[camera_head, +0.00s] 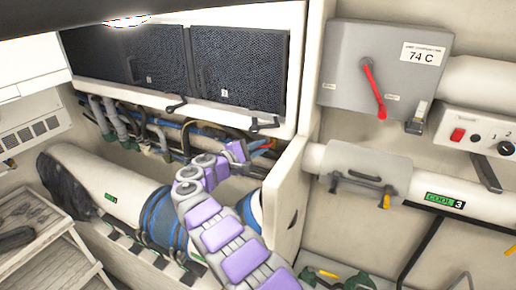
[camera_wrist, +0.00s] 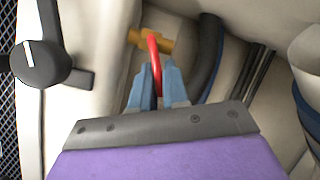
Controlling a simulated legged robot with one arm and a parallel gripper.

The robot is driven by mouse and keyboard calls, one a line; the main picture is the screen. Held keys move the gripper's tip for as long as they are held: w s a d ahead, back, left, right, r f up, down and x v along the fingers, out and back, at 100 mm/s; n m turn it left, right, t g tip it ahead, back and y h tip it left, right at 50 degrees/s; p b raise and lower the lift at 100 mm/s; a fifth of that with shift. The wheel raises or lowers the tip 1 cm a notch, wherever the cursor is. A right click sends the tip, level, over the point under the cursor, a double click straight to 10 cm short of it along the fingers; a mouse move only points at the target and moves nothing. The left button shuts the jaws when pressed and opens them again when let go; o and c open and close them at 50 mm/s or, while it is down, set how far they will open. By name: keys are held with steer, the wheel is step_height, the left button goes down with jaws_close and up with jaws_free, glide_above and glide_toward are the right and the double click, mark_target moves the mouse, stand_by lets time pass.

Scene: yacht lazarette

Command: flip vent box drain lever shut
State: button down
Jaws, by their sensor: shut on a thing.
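The drain lever (camera_wrist: 154,48) is a curved red handle on a small brass valve (camera_wrist: 165,43) in the wrist view. My gripper (camera_wrist: 158,75) has its two blue-grey fingers on either side of the red lever, shut on it. In the head view, my gripper (camera_head: 258,147) reaches in below the dark-meshed vent box (camera_head: 240,68), beside a pale upright panel. The lever is mostly hidden there; only a little red and orange shows by the fingertips.
A pale panel edge (camera_head: 285,195) stands close right of my gripper. Pipes and hoses (camera_head: 150,130) run under the vent box. A black knob (camera_wrist: 42,62) is at left in the wrist view. A grey box (camera_head: 345,60) with a red handle (camera_head: 372,88) is on the right wall.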

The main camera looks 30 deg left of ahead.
steer(key=m, duration=0.1)
steer(key=r+m+g+y, duration=0.1)
steer(key=m, duration=0.1)
steer(key=shift+a+r, duration=0.15)
steer(key=shift+a, duration=0.05)
steer(key=c, duration=1.2)
jaws_free()
steer(key=shift+r, duration=0.1)
